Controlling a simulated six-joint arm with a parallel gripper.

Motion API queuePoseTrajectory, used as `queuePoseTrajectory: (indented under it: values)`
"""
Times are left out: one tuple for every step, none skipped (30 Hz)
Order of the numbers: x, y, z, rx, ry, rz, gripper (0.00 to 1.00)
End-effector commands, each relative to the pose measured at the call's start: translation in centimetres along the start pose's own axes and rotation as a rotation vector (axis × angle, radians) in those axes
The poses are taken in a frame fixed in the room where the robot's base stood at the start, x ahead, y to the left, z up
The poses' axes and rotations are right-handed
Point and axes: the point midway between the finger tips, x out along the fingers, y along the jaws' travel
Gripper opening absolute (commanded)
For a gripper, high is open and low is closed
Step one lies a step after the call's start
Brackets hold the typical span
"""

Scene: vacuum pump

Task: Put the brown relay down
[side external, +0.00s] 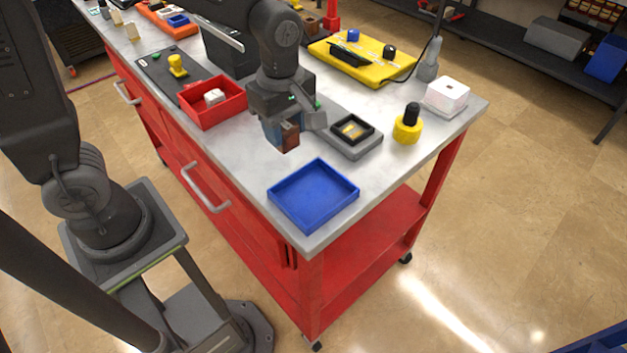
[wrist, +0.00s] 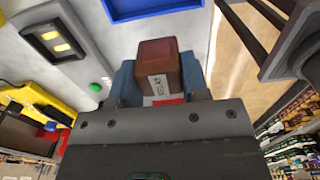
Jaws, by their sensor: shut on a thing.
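The brown relay (wrist: 158,66) is a small reddish-brown block with a pale label. It shows between the two blue fingertips of my gripper (wrist: 160,84) in the wrist view, which are shut on it. In the side external view, the relay (side external: 289,137) sticks out below my gripper (side external: 280,130), above the worktop. It is behind the blue tray and left of the grey fixture; the exact height is hard to tell.
An empty blue tray (side external: 284,215) lies at the table's front corner. A red bin (side external: 236,112) holding a white block stands to the left. A grey fixture (side external: 372,144) with a black-framed yellow part is to the right. A yellow-and-black knob (side external: 407,131) and white box (side external: 460,99) stand farther right.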

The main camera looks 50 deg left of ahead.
Motion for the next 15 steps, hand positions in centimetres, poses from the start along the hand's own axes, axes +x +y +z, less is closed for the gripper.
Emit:
queuePoseTrajectory:
  values:
    - [0.8,0.0,1.3,0.008,0.001,-0.003,0.14]
    - [1.2,0.0,2.0,0.007,0.001,-0.005,0.14]
    - [1.7,0.1,2.8,0.007,0.001,-0.003,0.14]
    - [2.1,0.1,3.4,0.007,0.001,-0.004,0.14]
    - [2.4,0.2,4.0,0.006,0.001,-0.003,0.14]
    - [2.8,0.2,4.7,0.005,0.001,-0.002,0.14]
    - [3.1,0.2,5.2,0.005,0.001,-0.001,0.14]
    - [3.3,0.3,5.6,0.004,0.001,-0.002,0.14]
    - [3.6,0.3,6.0,0.002,0.001,-0.001,0.14]
    - [3.7,0.3,6.2,0.002,0.0,0.0,0.14]
    - [3.9,0.3,6.5,0.002,0.0,0.0,0.14]
    - [4.0,0.4,6.7,0.0,0.0,0.001,0.14]
    - [4.1,0.4,6.8,-0.001,0.0,0.001,0.14]
    - [4.3,0.4,6.8,-0.001,0.0,0.0,0.14]
    - [4.7,0.4,6.8,-0.002,0.001,-0.002,0.14]
